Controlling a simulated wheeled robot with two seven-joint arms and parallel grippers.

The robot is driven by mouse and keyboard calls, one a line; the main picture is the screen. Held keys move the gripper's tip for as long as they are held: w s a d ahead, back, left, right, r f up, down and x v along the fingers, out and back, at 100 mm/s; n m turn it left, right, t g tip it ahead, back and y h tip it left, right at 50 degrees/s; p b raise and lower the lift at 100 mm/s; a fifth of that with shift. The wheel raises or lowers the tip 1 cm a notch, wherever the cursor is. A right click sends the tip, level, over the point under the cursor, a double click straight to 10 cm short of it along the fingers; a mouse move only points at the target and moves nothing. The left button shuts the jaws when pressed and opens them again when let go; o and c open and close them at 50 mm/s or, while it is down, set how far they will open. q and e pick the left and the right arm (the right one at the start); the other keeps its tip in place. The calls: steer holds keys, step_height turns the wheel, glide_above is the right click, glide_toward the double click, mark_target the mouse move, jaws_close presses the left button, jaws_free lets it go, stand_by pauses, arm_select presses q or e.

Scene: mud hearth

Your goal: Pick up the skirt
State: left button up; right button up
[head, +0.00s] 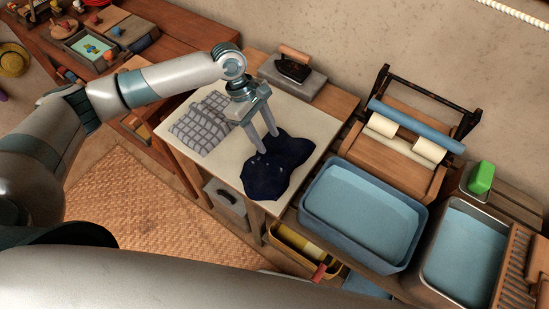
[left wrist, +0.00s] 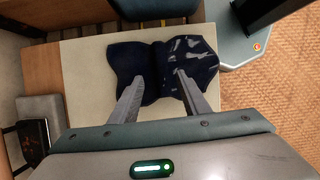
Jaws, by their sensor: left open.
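The skirt looks to be the dark navy cloth (head: 268,178) lying crumpled on the pale-topped table (head: 222,172) in the head view. It also shows in the left wrist view (left wrist: 150,60), with light marks on one half. My left gripper (head: 262,146) points down at the cloth, its two fingers apart and nothing held between them. The fingertips are at or just above the cloth; I cannot tell whether they touch it. My right gripper is not in view.
A grey checked cloth (head: 202,122) lies on the same table, left of the navy one. An iron (head: 294,66) rests on a grey block behind. A blue water basin (head: 362,212), a roller wringer (head: 408,138) and a metal tub (head: 462,250) stand to the right.

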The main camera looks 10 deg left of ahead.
mark_target(274, 155)
arm_select(q)
steer(key=shift+d+f, duration=0.2)
steer(key=shift+f, duration=0.45)
steer(key=shift+s+f, duration=0.1)
steer(key=shift+d+f+p, duration=0.15)
steer(key=shift+f+p, duration=0.05)
steer(key=shift+p, duration=0.15)
steer(key=shift+p+x, duration=0.75)
steer(key=shift+x, duration=1.55)
steer(key=shift+s, duration=0.1)
steer(key=shift+a, duration=0.2)
steer(key=shift+c, duration=0.7)
steer(key=c, duration=0.8)
